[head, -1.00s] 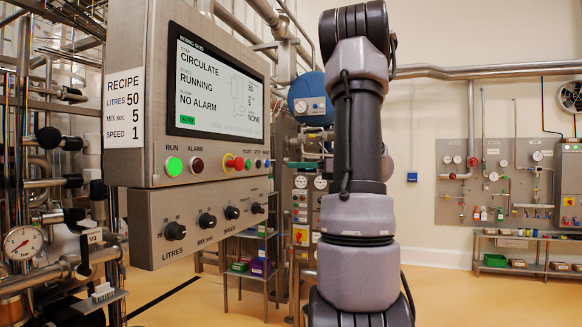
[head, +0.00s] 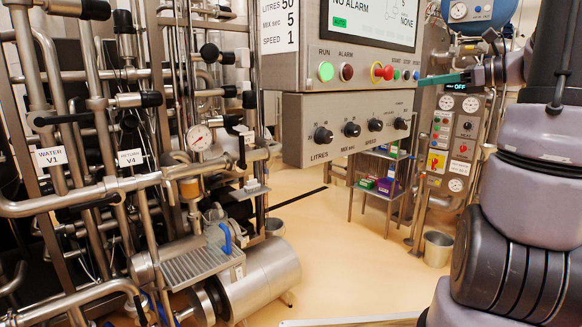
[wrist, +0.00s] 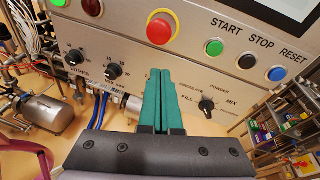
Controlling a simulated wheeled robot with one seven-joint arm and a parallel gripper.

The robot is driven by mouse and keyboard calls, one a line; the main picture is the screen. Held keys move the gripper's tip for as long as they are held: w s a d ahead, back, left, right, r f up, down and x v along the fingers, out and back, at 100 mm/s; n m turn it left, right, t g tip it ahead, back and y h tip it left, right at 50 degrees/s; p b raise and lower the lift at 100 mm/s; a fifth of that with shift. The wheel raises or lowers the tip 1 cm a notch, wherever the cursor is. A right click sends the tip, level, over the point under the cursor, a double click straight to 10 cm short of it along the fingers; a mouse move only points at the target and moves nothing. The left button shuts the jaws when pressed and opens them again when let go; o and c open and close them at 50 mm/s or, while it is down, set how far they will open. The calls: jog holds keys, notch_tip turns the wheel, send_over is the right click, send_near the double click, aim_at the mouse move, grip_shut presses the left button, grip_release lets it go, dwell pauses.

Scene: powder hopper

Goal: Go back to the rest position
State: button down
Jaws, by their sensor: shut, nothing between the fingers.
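My gripper (head: 424,82) shows at the right in the head view, its green fingers pointing left near the right side of the control panel (head: 290,120). In the wrist view the green fingers of my gripper (wrist: 160,76) are pressed together with nothing between them. They lie in front of the panel's lower face, below the red emergency button (wrist: 161,29) and left of the mode knob (wrist: 207,104). Whether they touch the panel cannot be told. My arm fills the right edge of the head view.
Pipes and valves fill the left, with a pressure gauge (head: 199,137) and a steel cylinder (head: 268,279) low down. A shelf with bins (head: 378,187) and a metal bucket (head: 438,248) stand behind the panel. The yellow floor (head: 340,270) between is largely clear.

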jog(key=s+a+f+n+g+h, duration=0.1)
jog(key=s+a+f+n+h, duration=0.2)
jog(key=s+a+n, duration=0.4)
jog(key=s+a+f+n+g+h, duration=0.2)
jog(key=s+a+n+h, duration=0.4)
jog(key=s+n, duration=0.4)
jog(key=a+f+n, duration=0.1)
jog(key=n, duration=0.2)
jog(key=shift+s+g+h, duration=0.3)
jog(key=shift+s, duration=0.05)
jog(key=shift+f, duration=0.1)
dwell(3.5)
